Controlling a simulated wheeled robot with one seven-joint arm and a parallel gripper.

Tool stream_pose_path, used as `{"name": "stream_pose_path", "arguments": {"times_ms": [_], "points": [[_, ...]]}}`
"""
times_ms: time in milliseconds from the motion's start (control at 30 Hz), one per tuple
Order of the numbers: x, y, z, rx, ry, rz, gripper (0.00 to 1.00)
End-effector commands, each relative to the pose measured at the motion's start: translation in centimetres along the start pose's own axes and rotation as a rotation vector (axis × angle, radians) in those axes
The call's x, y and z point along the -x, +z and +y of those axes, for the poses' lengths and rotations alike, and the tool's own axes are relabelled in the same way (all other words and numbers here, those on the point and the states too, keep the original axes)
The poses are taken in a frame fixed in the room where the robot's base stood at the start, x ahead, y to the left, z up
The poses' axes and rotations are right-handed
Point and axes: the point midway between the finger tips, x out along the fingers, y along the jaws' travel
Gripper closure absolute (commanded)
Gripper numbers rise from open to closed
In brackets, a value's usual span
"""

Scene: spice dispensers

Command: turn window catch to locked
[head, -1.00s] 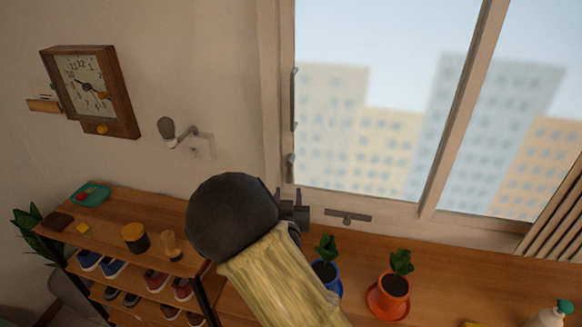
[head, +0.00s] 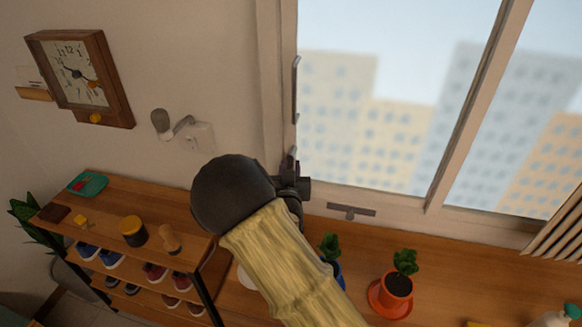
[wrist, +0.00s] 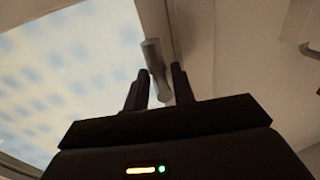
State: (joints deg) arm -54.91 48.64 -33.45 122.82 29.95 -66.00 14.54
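The window catch, a small grey lever (head: 293,153), sits low on the left side of the window frame. Its lower part is hidden behind my gripper in the head view. In the wrist view the lever (wrist: 154,62) hangs nearly upright, with its lower end between my two fingers. My gripper (wrist: 161,86) is open, with a finger on either side of the lever. Whether either finger touches it I cannot tell. In the head view my gripper (head: 290,168) is at the lower left corner of the window, partly hidden by my wrist.
Two potted plants, blue (head: 333,265) and orange (head: 398,283), stand below. A wall crank (head: 180,126) and a clock (head: 78,75) are to the left.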

Motion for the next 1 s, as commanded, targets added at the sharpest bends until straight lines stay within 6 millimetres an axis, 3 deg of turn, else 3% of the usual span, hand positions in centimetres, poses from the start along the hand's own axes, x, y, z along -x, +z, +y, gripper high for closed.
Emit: {"name": "stream_pose_path", "arguments": {"times_ms": [33, 100, 133, 467, 1000], "points": [[0.00, 0.00, 0.01, 0.000, 0.000, 0.000, 0.85], [0.00, 0.00, 0.00, 0.000, 0.000, 0.000, 0.99], [0.01, 0.00, -0.01, 0.000, 0.000, 0.000, 1.00], [-0.13, 0.23, 0.18, -0.029, 0.004, 0.006, 1.00], [-0.86, 0.44, 0.12, -0.258, 0.014, 0.053, 1.00]]}}
